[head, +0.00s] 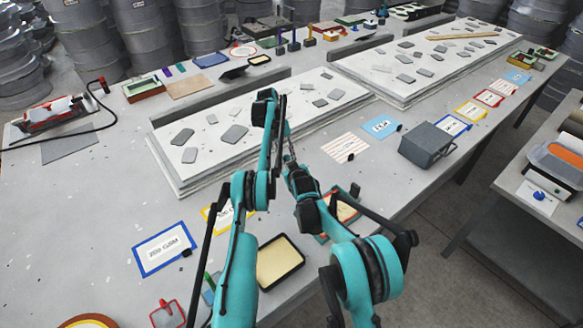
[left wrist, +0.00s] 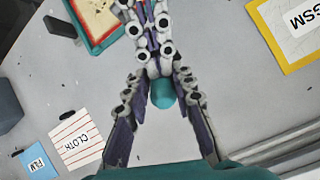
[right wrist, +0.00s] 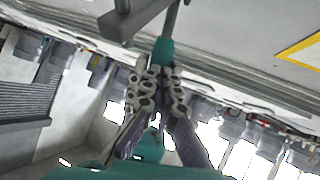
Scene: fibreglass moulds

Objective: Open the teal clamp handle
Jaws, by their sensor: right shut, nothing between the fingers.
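I cannot pick out a teal clamp handle with certainty. My two teal arms cross over the middle of the table in the head view and hide what is behind them. My left gripper (left wrist: 155,62) points over the table; its jaws overlap with other jointed fingers at the top of the left wrist view, so its opening is unclear. My right gripper (right wrist: 157,78) is shut and empty. Beyond its tips in the right wrist view is a teal piece (right wrist: 164,50) with a dark bar (right wrist: 130,20); whether these belong to my other arm is unclear.
Two white slabs (head: 255,150) with grey plates fill the table's middle and far right. A grey box (head: 427,145) stands right. A dark-rimmed yellow tray (head: 278,262) and a blue-framed card (head: 163,248) lie near. Small dark blue tools (head: 281,42) stand behind.

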